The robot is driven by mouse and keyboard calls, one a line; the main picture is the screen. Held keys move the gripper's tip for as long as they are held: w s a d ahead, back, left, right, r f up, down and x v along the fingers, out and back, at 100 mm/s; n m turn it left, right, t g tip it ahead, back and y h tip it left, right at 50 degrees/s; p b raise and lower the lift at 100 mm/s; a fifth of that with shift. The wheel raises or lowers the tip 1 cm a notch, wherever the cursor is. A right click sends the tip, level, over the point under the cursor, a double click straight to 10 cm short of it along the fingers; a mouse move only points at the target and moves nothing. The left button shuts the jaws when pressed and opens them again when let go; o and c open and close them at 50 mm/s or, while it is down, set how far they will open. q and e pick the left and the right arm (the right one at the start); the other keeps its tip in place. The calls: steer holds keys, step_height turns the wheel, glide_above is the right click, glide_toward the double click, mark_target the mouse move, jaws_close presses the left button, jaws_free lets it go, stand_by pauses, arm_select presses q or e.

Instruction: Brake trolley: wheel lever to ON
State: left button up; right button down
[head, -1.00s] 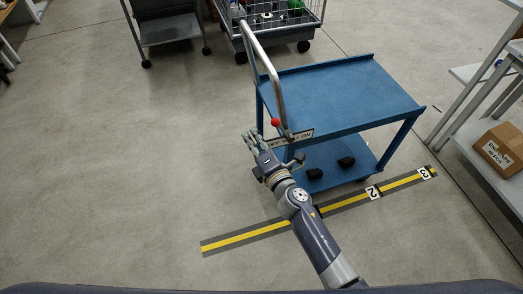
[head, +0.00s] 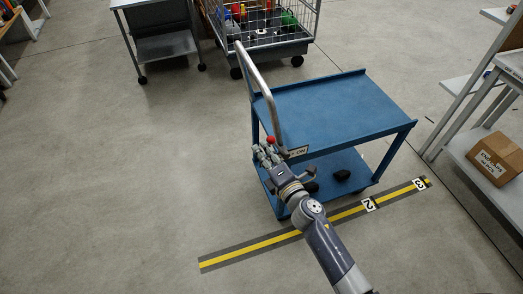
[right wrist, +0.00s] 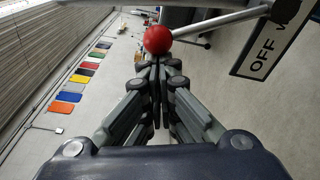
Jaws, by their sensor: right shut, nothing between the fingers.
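The blue trolley (head: 335,108) stands ahead of me with its grey push handle on the left. A wheel lever with a red ball knob (head: 271,140) is at its near left corner, by a white label plate (head: 298,152). The knob sits at the plate's left end, the OFF side; my gripper hides part of the plate. My right gripper (head: 265,154) is shut and empty, just beside the knob. In the right wrist view the red knob (right wrist: 158,40) is right at the closed fingertips; I cannot tell if they touch. My left gripper is out of view.
A yellow and grey floor strip (head: 285,236) with numbers runs in front of the trolley. A wire cage cart (head: 262,40) and a grey table (head: 160,45) stand behind. A shelf with a cardboard box (head: 495,158) is on the right. The floor at left is clear.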

steer(key=shift+w+d+r+m, duration=0.1)
steer(key=shift+d+r+m, duration=0.15)
steer(key=shift+r+m, duration=0.05)
steer(key=w+d+r+m+t+p, duration=0.1)
steer(key=w+d+r+m, duration=0.1)
steer(key=d+m, duration=0.9)
steer(key=shift+w+r+m+t, duration=0.35)
steer(key=shift+w+m+t, duration=0.05)
steer(key=shift+w, duration=0.35)
